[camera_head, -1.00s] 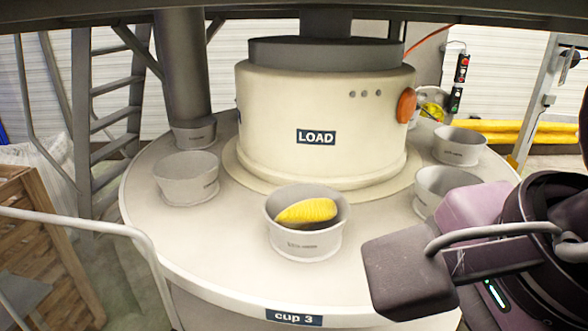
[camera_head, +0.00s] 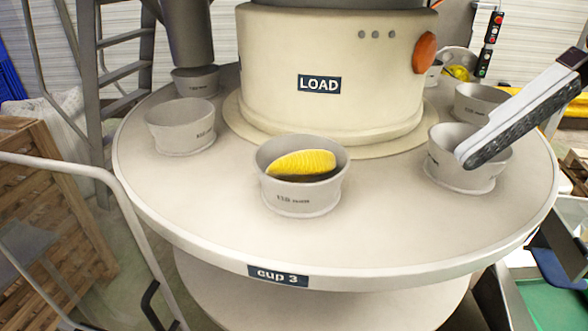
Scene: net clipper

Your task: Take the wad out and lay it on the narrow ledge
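The yellow ribbed wad (camera_head: 303,162) lies inside the grey front cup (camera_head: 300,195), above the "cup 3" label, with its lower part hidden by the cup wall. My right gripper (camera_head: 474,153) comes in from the right edge. One long grey and black finger shows, its tip in front of the right-hand cup (camera_head: 450,168) and well apart from the wad. I cannot tell whether it is open or shut. My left gripper is out of view. I cannot tell which surface is the narrow ledge.
The round table (camera_head: 390,235) carries several grey cups around the cream drum (camera_head: 280,75) marked LOAD. A dark column (camera_head: 187,30) stands above a cup at back left. A white rail (camera_head: 90,173) runs at front left. The table's front is clear.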

